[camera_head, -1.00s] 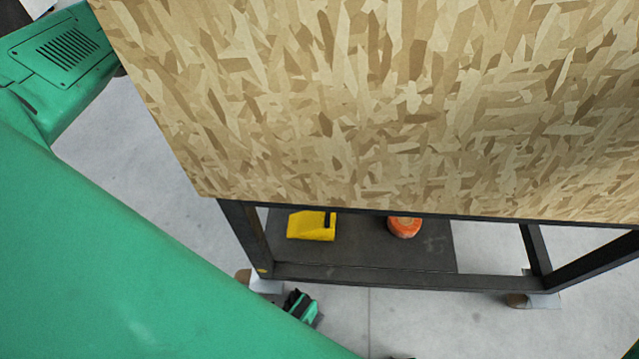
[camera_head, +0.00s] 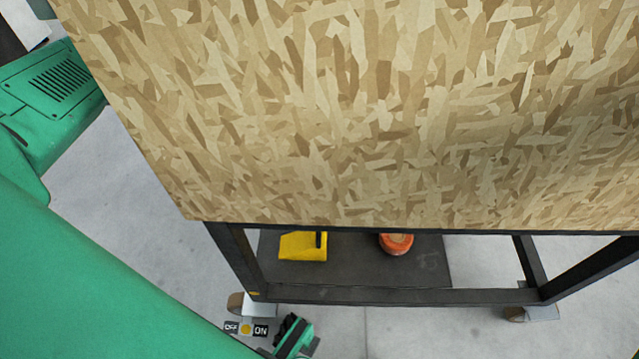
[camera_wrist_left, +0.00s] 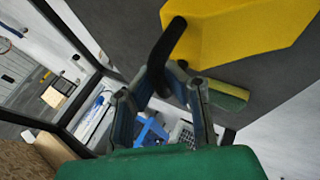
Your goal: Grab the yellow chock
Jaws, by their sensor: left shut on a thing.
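The yellow chock (camera_head: 301,247) sits on the dark lower shelf (camera_head: 355,272) under the wooden tabletop in the head view, with its black handle (camera_head: 319,240) at its right side. In the left wrist view the chock (camera_wrist_left: 235,30) fills the upper right, and its dark handle (camera_wrist_left: 166,45) reaches down between the fingertips. My left gripper (camera_wrist_left: 163,78) is shut on that handle. In the head view its fingers are not visible. My right gripper is not in view.
The wooden tabletop (camera_head: 350,120) covers much of the head view, above a black frame (camera_head: 400,295). An orange round object (camera_head: 396,243) sits on the shelf right of the chock.

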